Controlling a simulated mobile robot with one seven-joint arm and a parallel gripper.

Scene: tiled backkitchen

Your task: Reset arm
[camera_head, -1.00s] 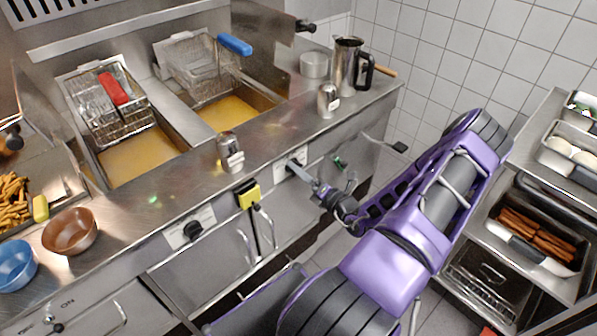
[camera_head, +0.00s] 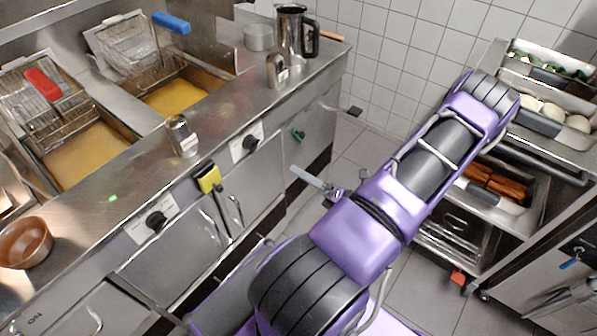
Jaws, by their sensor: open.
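My purple arm reaches up and right across the picture, then folds back. My gripper (camera_head: 328,187) shows only in part beside the forearm, with a flat grey finger pointing left. The rest of it is hidden behind the purple links. It is open, and I see nothing held in it. It is over the floor gap in front of the fryer counter (camera_head: 222,122), apart from the counter's front.
The counter holds two fryers with baskets (camera_head: 128,45), metal shakers (camera_head: 183,136), a steel jug (camera_head: 293,32) and a brown bowl (camera_head: 25,242). A yellow sponge (camera_head: 208,179) is on its front. A shelf unit with food pans (camera_head: 545,117) stands right. Tiled floor (camera_head: 345,160) is free between.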

